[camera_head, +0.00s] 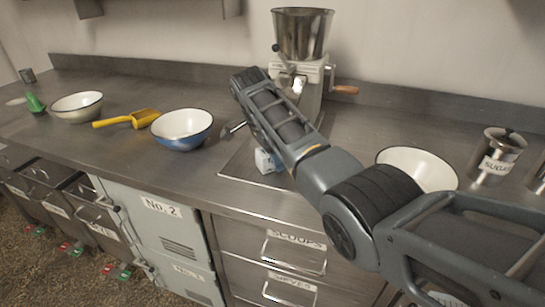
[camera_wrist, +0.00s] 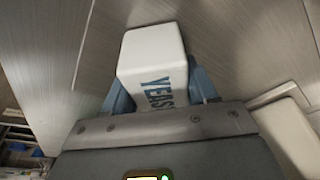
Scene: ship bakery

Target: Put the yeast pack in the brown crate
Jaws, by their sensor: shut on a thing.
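The yeast pack (camera_wrist: 152,55) is a white block with dark blue "YEAST" lettering. In the wrist view it sits between the two blue fingers of my gripper (camera_wrist: 161,88), which is shut on it. In the head view a small white and blue piece, apparently the pack (camera_head: 264,161), shows low over the counter beside my forearm. My arm hides most of the gripper there. I cannot tell whether the pack touches the counter. I see no brown crate in either view.
A mill (camera_head: 302,40) stands behind my forearm. On the steel counter are a blue bowl (camera_head: 182,129), a yellow scoop (camera_head: 142,118), a white bowl (camera_head: 78,106), another bowl (camera_head: 420,167) at right, and a sugar tin (camera_head: 497,155). Drawers and lockers (camera_head: 165,235) lie below the front edge.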

